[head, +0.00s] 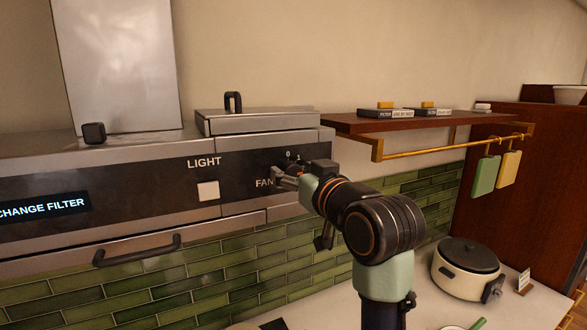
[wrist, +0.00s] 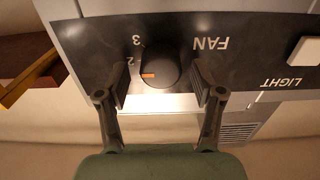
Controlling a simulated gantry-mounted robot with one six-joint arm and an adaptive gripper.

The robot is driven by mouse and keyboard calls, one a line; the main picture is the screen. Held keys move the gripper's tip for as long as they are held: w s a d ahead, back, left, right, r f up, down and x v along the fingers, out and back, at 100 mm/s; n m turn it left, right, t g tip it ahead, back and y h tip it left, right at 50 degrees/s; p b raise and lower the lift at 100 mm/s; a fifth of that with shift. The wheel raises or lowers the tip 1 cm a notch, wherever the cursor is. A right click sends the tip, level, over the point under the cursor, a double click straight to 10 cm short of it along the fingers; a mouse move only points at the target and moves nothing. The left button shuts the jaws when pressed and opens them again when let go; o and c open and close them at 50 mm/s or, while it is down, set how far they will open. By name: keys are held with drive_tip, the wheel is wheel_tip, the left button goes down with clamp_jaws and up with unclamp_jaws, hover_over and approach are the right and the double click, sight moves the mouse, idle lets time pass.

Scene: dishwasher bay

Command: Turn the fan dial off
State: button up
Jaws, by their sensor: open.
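The black fan dial (wrist: 165,62) is on the dark panel of the range hood, upside down in the wrist view. Its short orange mark (wrist: 149,75) lies left of centre, a little below the label 2; I cannot tell which number it points to. The labels 2, 3 and FAN show around it. My gripper (wrist: 160,84) is open, with one finger on either side of the dial and gaps visible. In the head view, my gripper (head: 284,177) is at the panel and mostly hides the dial; a 0 shows above it.
The white light button (head: 208,191) is left of the dial. A hood handle (head: 137,251) sticks out below. A wooden shelf (head: 350,124) with a brass rail (head: 440,147) is to the right. A pot (head: 466,270) stands on the counter.

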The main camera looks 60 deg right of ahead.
drive_tip(key=shift+w, duration=0.2)
drive_tip(key=c, duration=1.1)
drive_tip(key=shift+n, duration=0.3)
drive_tip(key=n, duration=0.4)
drive_tip(key=shift+p, duration=0.35)
drive_tip(key=n, duration=0.4)
drive_tip(key=shift+w+f+n, duration=0.1)
drive_tip(key=shift+n, duration=0.2)
drive_tip(key=n, duration=0.4)
drive_tip(key=shift+a+f+n, duration=0.1)
drive_tip(key=shift+n, duration=0.2)
drive_tip(key=shift+f+n, duration=0.1)
drive_tip(key=shift+n, duration=2)
